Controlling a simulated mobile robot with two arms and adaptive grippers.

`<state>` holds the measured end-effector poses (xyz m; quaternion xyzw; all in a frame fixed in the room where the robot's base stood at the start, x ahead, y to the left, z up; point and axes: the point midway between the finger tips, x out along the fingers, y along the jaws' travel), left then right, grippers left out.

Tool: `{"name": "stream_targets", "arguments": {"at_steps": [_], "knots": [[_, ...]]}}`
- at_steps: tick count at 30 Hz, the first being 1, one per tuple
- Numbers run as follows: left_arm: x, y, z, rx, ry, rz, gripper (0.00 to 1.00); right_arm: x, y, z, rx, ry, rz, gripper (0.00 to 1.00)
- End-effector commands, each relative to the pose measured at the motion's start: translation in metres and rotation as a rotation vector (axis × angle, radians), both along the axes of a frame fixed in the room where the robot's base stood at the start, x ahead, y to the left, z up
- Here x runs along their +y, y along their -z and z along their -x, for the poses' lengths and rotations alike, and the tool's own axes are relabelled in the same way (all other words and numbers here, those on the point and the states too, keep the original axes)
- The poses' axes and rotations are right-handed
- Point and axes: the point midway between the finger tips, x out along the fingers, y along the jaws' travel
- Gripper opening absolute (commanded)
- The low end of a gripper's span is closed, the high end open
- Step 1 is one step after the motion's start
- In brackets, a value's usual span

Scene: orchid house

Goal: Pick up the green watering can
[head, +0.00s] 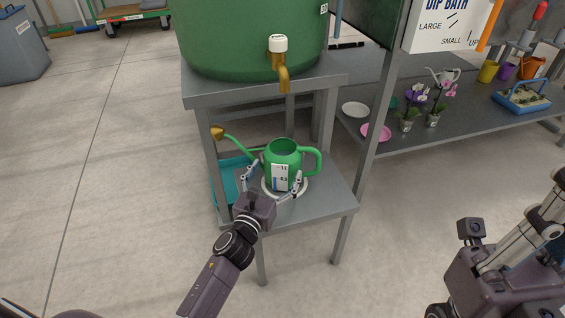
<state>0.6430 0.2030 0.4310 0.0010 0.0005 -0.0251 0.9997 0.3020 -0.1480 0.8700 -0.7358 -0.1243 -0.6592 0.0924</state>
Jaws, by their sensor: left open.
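The green watering can (283,152) stands upright on a round white base on the grey lower shelf (330,205). Its long spout reaches to the left and ends in a brass-coloured rose (217,133). Its handle loops out on the right. My left gripper (271,186) is open at the near side of the can, one finger to the can's left and the other to its right. Whether the fingers touch the can is unclear. My right arm is at the lower right; its gripper's fingertips cannot be made out.
A large green tank (245,40) with a brass tap (282,75) stands on the stand above and behind the can. A teal tray (229,182) lies left of the can. A stand leg rises close by on the right. Shelves with orchids (409,110) and saucers are farther right.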

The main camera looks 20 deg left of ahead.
Motion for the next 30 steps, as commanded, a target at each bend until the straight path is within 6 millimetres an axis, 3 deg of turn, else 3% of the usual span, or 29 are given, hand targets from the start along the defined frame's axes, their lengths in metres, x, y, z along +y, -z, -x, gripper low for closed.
{"name": "stream_targets", "arguments": {"at_steps": [9, 19, 30], "knots": [[-0.004, 0.001, -0.041, -0.002, 0.002, 0.0, 0.82, 0.002, -0.006, 0.001, -0.051, 0.002, 0.004, 0.0], [-0.004, -0.001, -0.047, -0.001, 0.002, 0.001, 0.82, 0.002, -0.009, 0.002, -0.057, 0.003, 0.005, 0.0], [-0.005, -0.001, -0.047, -0.001, 0.002, 0.002, 0.42, 0.002, -0.009, 0.002, -0.057, 0.003, 0.005, 0.0]]}}
